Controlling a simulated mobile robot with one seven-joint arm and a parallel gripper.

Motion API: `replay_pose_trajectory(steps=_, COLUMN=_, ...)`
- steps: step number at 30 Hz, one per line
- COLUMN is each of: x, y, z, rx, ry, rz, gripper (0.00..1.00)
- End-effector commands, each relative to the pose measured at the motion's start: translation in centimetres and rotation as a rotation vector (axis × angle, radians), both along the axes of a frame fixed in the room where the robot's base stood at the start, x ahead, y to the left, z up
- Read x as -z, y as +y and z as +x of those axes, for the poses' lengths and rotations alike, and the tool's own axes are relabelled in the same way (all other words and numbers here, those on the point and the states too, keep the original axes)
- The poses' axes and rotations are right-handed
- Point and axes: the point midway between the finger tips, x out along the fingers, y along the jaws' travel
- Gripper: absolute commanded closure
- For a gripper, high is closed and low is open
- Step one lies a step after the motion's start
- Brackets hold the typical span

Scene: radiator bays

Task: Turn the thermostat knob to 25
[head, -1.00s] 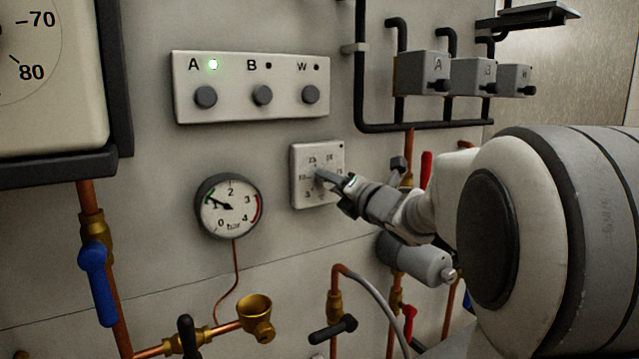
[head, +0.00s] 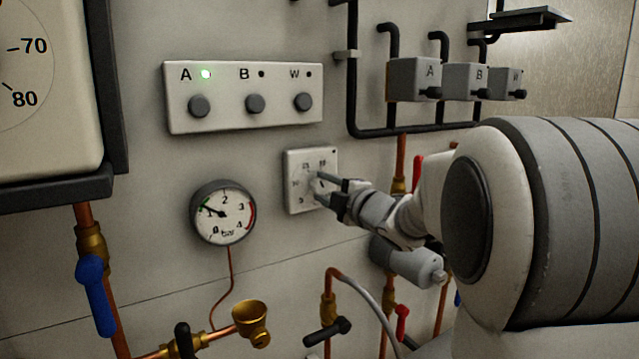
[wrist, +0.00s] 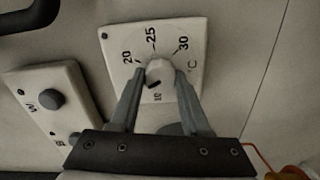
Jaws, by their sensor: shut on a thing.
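The thermostat is a white square plate (head: 298,199) on the wall, in the middle of the head view. In the wrist view its plate (wrist: 195,28) shows the numbers 20, 25, 30 and 10; other markings are hidden by my fingers. The small white knob (wrist: 159,70) sits at the centre of the dial. A dark mark on its lower left edge lies close to the 10, on the side away from 25. My gripper (head: 317,188) is at the plate, with one finger on each side of the knob, shut on it. It also shows in the wrist view (wrist: 160,75).
A button panel (head: 240,119) with A lit green is above left of the thermostat. A pressure gauge (head: 223,212) is close on its left. Black pipes (head: 352,80) run above right. Copper pipes, valves and a brass cup (head: 251,322) are below.

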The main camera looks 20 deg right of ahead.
Motion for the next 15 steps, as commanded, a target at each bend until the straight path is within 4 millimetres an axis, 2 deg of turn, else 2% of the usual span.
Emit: replay_pose_trajectory(steps=15, x=-0.23, y=-0.14, z=-0.02, rx=0.002, ry=0.138, rz=0.47, gripper=1.0)
